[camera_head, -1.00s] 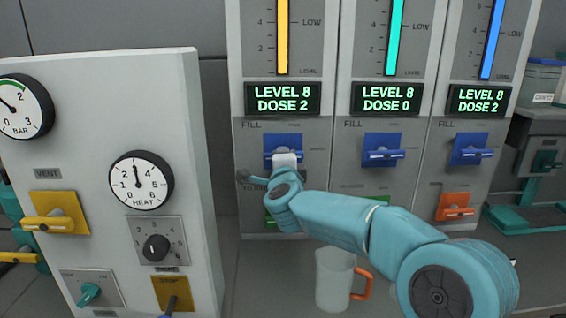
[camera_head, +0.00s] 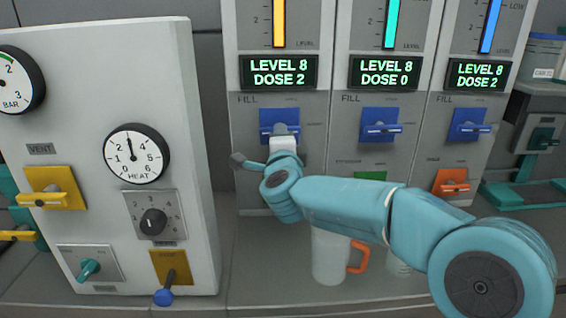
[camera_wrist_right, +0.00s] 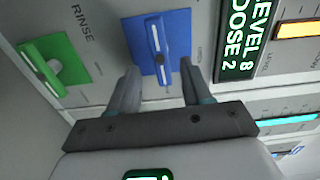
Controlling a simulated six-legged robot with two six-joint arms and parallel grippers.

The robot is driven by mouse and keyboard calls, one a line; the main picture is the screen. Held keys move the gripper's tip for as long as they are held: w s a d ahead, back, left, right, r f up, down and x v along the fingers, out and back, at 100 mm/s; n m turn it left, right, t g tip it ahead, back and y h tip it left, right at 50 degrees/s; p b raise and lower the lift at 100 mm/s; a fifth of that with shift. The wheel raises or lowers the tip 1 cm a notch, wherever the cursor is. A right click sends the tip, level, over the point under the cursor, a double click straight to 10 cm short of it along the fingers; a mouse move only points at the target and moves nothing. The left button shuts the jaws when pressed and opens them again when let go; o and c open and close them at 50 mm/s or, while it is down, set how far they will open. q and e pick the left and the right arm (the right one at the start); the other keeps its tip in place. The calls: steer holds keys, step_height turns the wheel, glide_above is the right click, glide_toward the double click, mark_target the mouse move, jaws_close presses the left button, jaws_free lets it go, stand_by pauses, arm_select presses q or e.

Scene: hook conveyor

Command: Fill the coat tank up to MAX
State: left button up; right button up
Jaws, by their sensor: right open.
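Three tank columns stand side by side; I cannot read which is the coat tank. The left column has a yellow gauge (camera_head: 278,22), a display (camera_head: 278,72) reading LEVEL 8, DOSE 2, and a blue FILL lever (camera_head: 279,124). My right gripper (camera_head: 284,132) is just in front of this lever. In the right wrist view, the open fingers (camera_wrist_right: 158,72) stand apart near the end of the blue plate (camera_wrist_right: 143,36), with the lever (camera_wrist_right: 158,45) in line between them, not clamped. A green lever (camera_wrist_right: 42,66) beside it is marked RINSE. My left gripper is out of view.
The middle column has a blue FILL lever (camera_head: 381,129) and display (camera_head: 384,72) reading DOSE 0; the right column has another FILL lever (camera_head: 468,126). A clear jug (camera_head: 329,262) with an orange handle stands below my right arm. A grey gauge panel (camera_head: 95,150) stands left.

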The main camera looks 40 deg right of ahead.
steer(key=v, duration=1.1)
steer(key=shift+s, duration=0.3)
stand_by(0.6)
